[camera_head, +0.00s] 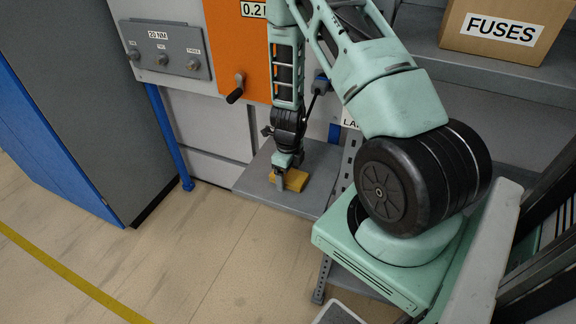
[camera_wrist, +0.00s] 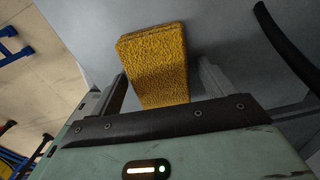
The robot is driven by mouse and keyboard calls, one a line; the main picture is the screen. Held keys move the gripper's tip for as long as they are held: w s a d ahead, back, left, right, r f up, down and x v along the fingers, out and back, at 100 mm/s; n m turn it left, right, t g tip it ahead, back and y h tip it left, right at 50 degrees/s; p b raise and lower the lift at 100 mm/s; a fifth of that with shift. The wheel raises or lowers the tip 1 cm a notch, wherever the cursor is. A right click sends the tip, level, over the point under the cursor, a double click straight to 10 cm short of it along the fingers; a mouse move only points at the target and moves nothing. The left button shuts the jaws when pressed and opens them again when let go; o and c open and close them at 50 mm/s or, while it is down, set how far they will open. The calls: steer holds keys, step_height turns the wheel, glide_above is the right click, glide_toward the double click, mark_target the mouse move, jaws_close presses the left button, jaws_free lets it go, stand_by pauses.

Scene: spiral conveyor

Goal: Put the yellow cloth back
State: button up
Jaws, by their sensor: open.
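The yellow cloth (camera_head: 295,180) is a thick folded pad lying on a grey shelf (camera_head: 262,189) in the head view. In the wrist view the cloth (camera_wrist: 157,62) shows rough and textured, its near end between the two fingers. My gripper (camera_head: 281,181) points down at the shelf, at the cloth's left end. In the wrist view my gripper (camera_wrist: 163,90) is open, with one finger on each side of the cloth. I cannot tell whether either finger touches it.
An orange panel (camera_head: 232,50) with a dark handle (camera_head: 235,89) is behind the shelf. A grey box with knobs (camera_head: 165,52) is at the left. A cardboard box labelled FUSES (camera_head: 503,29) stands upper right. A dark cable (camera_wrist: 285,45) runs near the shelf. Open floor lies in front.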

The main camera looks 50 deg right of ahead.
step_height(320, 180, up, 17)
steer(key=p, duration=0.2)
steer(key=s+a+r+n+y, duration=0.15)
steer(key=a+r+n, duration=0.25)
steer(key=a+n, duration=0.7)
steer(key=s+a+r+n+y, duration=0.15)
steer(key=a+r+n, duration=0.35)
steer(key=a+n, duration=0.6)
steer(key=s+a+r+n+h, duration=0.1)
steer(key=s+a+r+n, duration=0.1)
steer(key=s+a+n, duration=0.4)
steer(key=s+a+r+n+h, duration=0.1)
steer(key=s+a+r+n, duration=0.2)
steer(key=n, duration=1)
steer(key=s+a, duration=0.2)
steer(key=s, duration=0.3)
steer(key=shift+s+a+r, duration=0.35)
steer(key=shift+s, duration=0.05)
